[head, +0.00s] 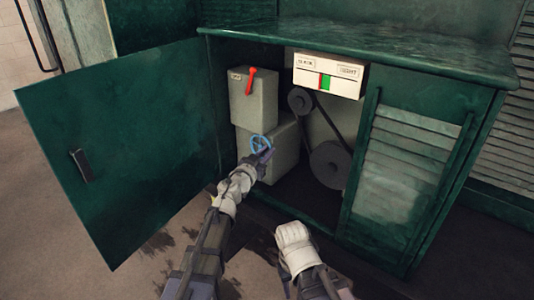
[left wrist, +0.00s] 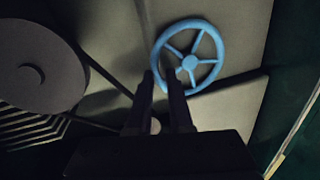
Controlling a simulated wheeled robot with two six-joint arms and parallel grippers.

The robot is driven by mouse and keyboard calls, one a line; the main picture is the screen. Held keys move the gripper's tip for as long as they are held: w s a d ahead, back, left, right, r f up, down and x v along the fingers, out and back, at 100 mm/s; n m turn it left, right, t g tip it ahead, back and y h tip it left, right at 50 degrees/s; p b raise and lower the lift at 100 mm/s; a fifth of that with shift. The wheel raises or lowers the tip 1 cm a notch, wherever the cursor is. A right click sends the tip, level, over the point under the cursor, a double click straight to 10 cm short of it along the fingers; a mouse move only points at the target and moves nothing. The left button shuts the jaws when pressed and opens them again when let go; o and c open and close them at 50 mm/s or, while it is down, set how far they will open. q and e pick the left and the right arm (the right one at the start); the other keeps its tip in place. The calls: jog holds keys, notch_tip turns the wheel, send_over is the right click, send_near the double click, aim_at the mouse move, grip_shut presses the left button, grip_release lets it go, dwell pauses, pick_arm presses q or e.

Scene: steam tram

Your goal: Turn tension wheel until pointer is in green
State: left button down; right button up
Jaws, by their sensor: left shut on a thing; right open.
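The blue spoked wheel (head: 260,143) sits on the front of a grey box inside the open cabinet. It also shows in the left wrist view (left wrist: 190,62). My left gripper (head: 264,156) is shut on the wheel's rim, at its lower left in the left wrist view (left wrist: 161,76). The white gauge (head: 343,78) hangs under the cabinet top, with a red and a green band side by side. Its pointer is too small to make out. My right gripper (head: 293,240) is low in front of the cabinet, open and away from the wheel; its fingers are hard to see.
A red lever (head: 250,81) is on the upper grey box (head: 254,104). A belt joins a small pulley (head: 300,101) and a large one (head: 330,165), right of the wheel. The green door (head: 125,140) stands open at left; a louvred panel (head: 402,165) closes the right side.

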pick_arm(q)
jog(key=shift+d, duration=0.15)
jog(key=shift+s+d+f+m+b, duration=0.1)
jog(key=shift+f+m+b, duration=0.25)
jog(key=shift+m+b, duration=0.45)
jog(key=c, duration=0.9)
grip_release()
jog(key=shift+v, duration=3.9)
